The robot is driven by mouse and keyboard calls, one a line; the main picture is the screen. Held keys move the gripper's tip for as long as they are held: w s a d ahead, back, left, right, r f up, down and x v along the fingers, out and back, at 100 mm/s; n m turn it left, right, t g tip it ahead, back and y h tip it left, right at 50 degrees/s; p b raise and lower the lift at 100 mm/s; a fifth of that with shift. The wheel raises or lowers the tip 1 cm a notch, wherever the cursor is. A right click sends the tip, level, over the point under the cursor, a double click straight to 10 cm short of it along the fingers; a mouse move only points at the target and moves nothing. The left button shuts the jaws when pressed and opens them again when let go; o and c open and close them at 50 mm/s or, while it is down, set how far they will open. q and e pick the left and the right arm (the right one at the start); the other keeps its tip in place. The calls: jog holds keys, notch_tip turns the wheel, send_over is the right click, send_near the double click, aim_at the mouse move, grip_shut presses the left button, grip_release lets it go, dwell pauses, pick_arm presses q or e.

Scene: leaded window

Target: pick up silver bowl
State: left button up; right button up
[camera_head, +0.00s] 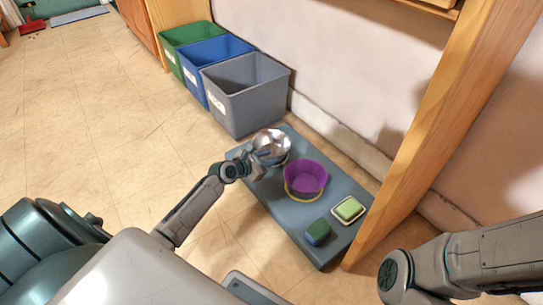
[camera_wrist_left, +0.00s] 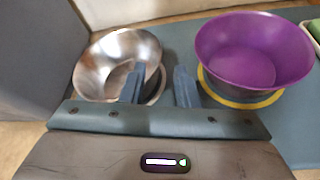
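In the left wrist view the silver bowl (camera_wrist_left: 98,60) is at the upper left. My left gripper (camera_head: 262,165) is at the bowl's near side. In the left wrist view my left gripper (camera_wrist_left: 159,86) has its fingers apart with nothing clamped between them. Its left finger overlaps the bowl's right rim and its right finger is outside the bowl. I cannot tell whether a finger touches the bowl. My right arm shows at the lower right, but its gripper does not.
A purple bowl (camera_head: 306,177) on a yellow ring stands right beside the silver bowl. A green block in a dish (camera_head: 348,209) and a blue-green sponge (camera_head: 317,231) lie nearer. Grey (camera_head: 246,98), blue and green bins stand behind. A wooden post (camera_head: 440,140) rises at the right.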

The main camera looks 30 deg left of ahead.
aim_at(280, 156)
pick_arm(q)
jog(key=shift+b+x, duration=0.5)
jog(key=shift+x, duration=0.6)
jog(key=w+f+b, duration=0.1)
jog(key=w+b, duration=0.1)
jog(key=b, duration=0.1)
jog(key=w+f+b, duration=0.1)
jog(key=shift+w+d+f+b, duration=0.15)
jog(key=shift+d+f+b, duration=0.15)
jog(key=shift+b, duration=0.1)
jog(key=shift+w+d, duration=0.1)
jog(key=shift+w, duration=0.3)
grip_shut()
